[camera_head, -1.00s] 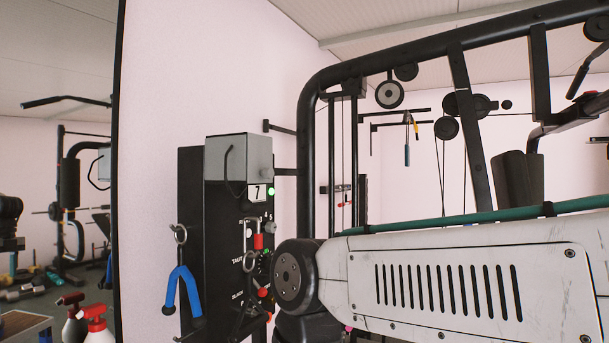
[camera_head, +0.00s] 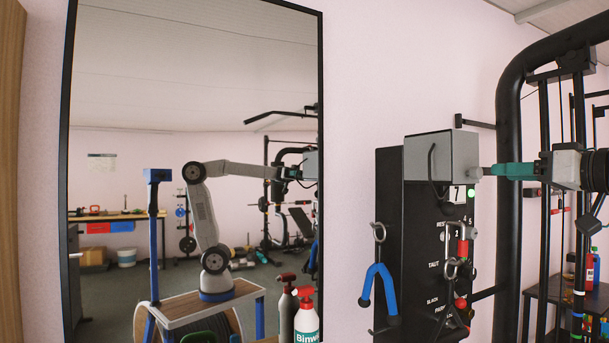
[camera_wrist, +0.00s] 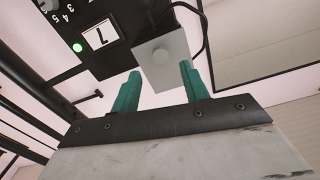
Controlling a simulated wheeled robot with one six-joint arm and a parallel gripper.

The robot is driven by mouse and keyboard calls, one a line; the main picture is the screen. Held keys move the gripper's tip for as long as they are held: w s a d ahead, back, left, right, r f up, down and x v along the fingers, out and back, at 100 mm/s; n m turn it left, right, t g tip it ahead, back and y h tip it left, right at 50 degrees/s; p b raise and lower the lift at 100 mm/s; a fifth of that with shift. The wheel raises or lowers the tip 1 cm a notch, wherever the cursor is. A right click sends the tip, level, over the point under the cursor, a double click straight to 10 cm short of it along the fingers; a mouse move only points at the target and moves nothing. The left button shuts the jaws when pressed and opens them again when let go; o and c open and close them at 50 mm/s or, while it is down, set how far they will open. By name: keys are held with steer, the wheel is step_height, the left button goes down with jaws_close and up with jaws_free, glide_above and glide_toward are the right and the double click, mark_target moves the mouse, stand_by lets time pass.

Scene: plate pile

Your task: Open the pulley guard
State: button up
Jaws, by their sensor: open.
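The pulley guard appears to be the grey box-shaped cover (camera_head: 428,157) on top of a black wall panel (camera_head: 392,235); it looks closed. A round knob (camera_head: 475,173) sticks out from its right side. My gripper (camera_head: 494,171) comes in level from the right, its green fingertips close to the knob. In the wrist view the guard's pale face (camera_wrist: 177,50) and its round knob (camera_wrist: 160,56) lie just beyond my open gripper (camera_wrist: 160,68), roughly centred between the fingers. I cannot tell whether the fingers touch the knob.
A black cable loops on the guard's front. Below it hang a blue-handled tool (camera_head: 379,285) and red-handled clips. A black gym frame (camera_head: 512,120) stands at right. A large mirror (camera_head: 195,90) covers the wall at left and reflects my arm.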

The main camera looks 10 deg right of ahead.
mark_target(480, 173)
steer(key=x, duration=0.6)
jaws_close()
steer(key=shift+s, duration=0.1)
